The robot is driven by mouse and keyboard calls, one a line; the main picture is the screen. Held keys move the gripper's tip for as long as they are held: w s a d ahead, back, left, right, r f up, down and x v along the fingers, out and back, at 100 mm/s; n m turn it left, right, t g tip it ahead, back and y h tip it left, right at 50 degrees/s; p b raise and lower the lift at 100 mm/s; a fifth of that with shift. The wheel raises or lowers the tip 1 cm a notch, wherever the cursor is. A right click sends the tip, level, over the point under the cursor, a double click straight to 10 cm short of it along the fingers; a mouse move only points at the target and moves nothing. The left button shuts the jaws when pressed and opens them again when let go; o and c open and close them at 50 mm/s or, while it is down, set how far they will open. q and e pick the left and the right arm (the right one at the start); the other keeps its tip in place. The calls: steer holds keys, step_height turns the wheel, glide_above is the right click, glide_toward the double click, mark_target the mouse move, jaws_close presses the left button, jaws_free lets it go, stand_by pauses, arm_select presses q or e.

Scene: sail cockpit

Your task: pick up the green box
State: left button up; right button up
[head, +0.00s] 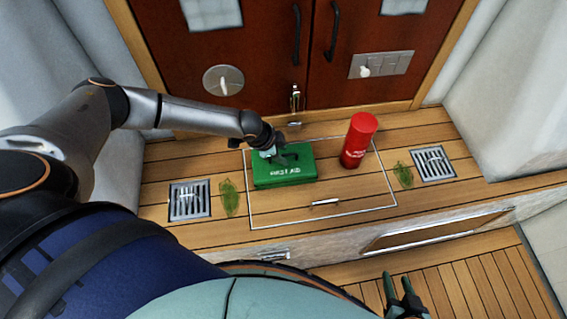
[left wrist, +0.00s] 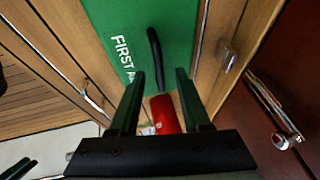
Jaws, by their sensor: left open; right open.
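The green box (head: 290,177), lettered FIRST AID, lies on the wooden deck before the doors. In the left wrist view the box (left wrist: 185,30) fills the top middle, and its black handle (left wrist: 155,58) stands up from it. My left gripper (head: 281,157) is over the box top in the head view and partly hides it. In the left wrist view its open fingers (left wrist: 160,72) point at the handle, whose near end shows between the fingertips; I cannot tell the exact gap. My right gripper (head: 405,296) is open and empty at the bottom right of the head view.
A red cylinder (head: 358,140) stands right of the box; it also shows in the left wrist view (left wrist: 165,115). Grates (head: 190,200) (head: 433,164) and green leaf-like pieces (head: 230,198) (head: 403,174) lie either side. Brown doors (head: 260,60) close the back.

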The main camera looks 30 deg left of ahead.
arm_select(q)
steer(key=shift+w+f, duration=0.15)
steer(key=shift+f, duration=0.2)
jaws_close()
stand_by(1.2)
steer(key=shift+d+r, duration=0.1)
